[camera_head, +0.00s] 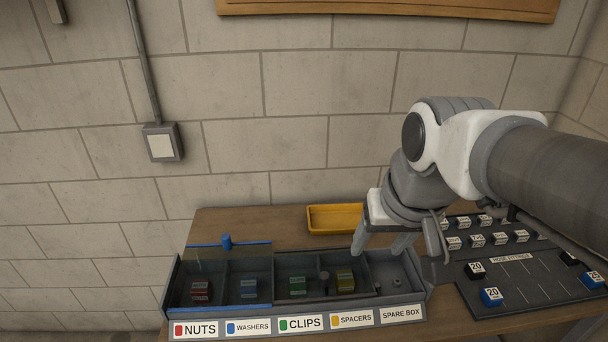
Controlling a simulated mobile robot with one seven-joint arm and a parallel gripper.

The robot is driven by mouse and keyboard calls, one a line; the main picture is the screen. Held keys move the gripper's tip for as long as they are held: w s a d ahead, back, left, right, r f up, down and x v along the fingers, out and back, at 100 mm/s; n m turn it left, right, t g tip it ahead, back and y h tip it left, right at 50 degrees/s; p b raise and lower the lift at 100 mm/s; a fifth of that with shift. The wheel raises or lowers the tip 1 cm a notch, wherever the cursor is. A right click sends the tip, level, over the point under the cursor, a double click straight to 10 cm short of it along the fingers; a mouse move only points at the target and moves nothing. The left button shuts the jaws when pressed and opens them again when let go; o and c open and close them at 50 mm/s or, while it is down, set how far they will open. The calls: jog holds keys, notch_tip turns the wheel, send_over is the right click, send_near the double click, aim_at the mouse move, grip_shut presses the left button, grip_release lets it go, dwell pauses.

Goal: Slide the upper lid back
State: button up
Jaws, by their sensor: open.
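A grey compartment box (176,285) stands on the table. A clear lid with blue edges and a blue knob (226,242) lies over its left part, above the nuts and washers sections. A dark round knob (324,275) stands between the clips and spacers sections; which lid it belongs to is hard to tell. My gripper (382,244) is open and empty, pointing down above the box's back right, near the spare box section. It is apart from both knobs.
A yellow tray (334,218) lies behind the box. A dark hose fittings panel (520,282) with labelled blocks is at the right, under my arm. The brick wall is close behind the table. The wooden table (225,221) has bare room at back left.

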jog(key=w+a+f+g, duration=0.2)
jog(key=w+f, duration=0.1)
jog(key=w, duration=0.6)
jog(key=m+g, duration=0.1)
jog(key=g, duration=0.1)
send_near(324, 275)
notch_tip(324, 275, down, 9)
jog(key=shift+w+f+p, duration=0.15)
jog(key=shift+f+p, duration=0.1)
jog(key=shift+p, duration=0.45)
grip_shut()
jog(key=shift+a, duration=0.1)
dwell(0.5)
